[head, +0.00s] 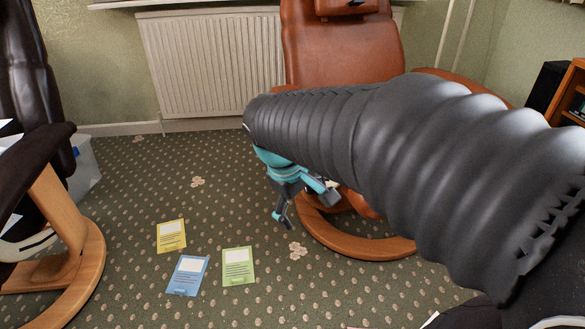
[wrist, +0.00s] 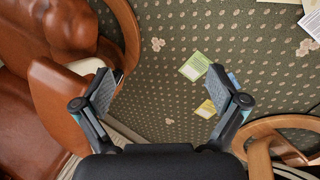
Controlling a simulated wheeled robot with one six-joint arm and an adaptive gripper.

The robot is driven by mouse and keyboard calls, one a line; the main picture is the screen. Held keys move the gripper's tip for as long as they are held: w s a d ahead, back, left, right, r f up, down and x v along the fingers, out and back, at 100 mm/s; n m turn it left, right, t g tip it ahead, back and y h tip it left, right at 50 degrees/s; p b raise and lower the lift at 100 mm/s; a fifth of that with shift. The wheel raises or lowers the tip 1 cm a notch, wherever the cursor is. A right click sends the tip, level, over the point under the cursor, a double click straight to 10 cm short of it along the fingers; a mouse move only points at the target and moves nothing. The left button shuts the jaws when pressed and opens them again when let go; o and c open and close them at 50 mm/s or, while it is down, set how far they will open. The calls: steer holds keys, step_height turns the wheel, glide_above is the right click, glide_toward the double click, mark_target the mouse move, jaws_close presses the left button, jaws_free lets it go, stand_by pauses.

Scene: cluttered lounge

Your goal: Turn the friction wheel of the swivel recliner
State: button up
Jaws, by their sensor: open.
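The swivel recliner (head: 345,50) is brown leather on a wooden ring base (head: 350,245), in front of the radiator. My own arm hides much of its seat and near side. In the wrist view its brown leather (wrist: 60,95) fills the left, with the curved wooden base at the top. I cannot make out the friction wheel clearly; a small dark part shows behind my left finger, too hidden to name. My gripper (head: 305,209) is open and empty, pointing down beside the recliner's base. In the wrist view its spread fingers (wrist: 161,78) have patterned carpet between them.
Yellow (head: 171,236), blue (head: 187,275) and green (head: 238,266) cards lie on the carpet. A dark chair with a wooden base (head: 85,255) stands at left, a clear bin (head: 85,165) behind it. A radiator (head: 210,65) lines the back wall. Carpet between the chairs is mostly free.

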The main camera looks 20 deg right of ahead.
steer(key=w+d+f+n+g+h+p, duration=0.2)
steer(key=w+f+n+h, duration=0.15)
steer(key=w, duration=0.55)
steer(key=w+d+f+n+g+h+p, duration=0.1)
steer(key=w+f+n+g+h+p, duration=0.2)
steer(key=w, duration=0.6)
steer(key=w+a+f+n+t+h+p, duration=0.1)
steer(key=w+f+n+t+h, duration=0.1)
steer(key=w+f+n+h, duration=0.45)
steer(key=w+a+f+n+t+h+p, duration=0.1)
steer(key=w+f+n+h+p, duration=0.2)
steer(key=f, duration=0.6)
steer(key=shift+y, duration=0.7)
steer(key=d, duration=1.3)
steer(key=shift+w+d+f, duration=0.15)
steer(key=shift+d+f, duration=0.1)
steer(key=shift+d, duration=0.05)
steer(key=c, duration=1.1)
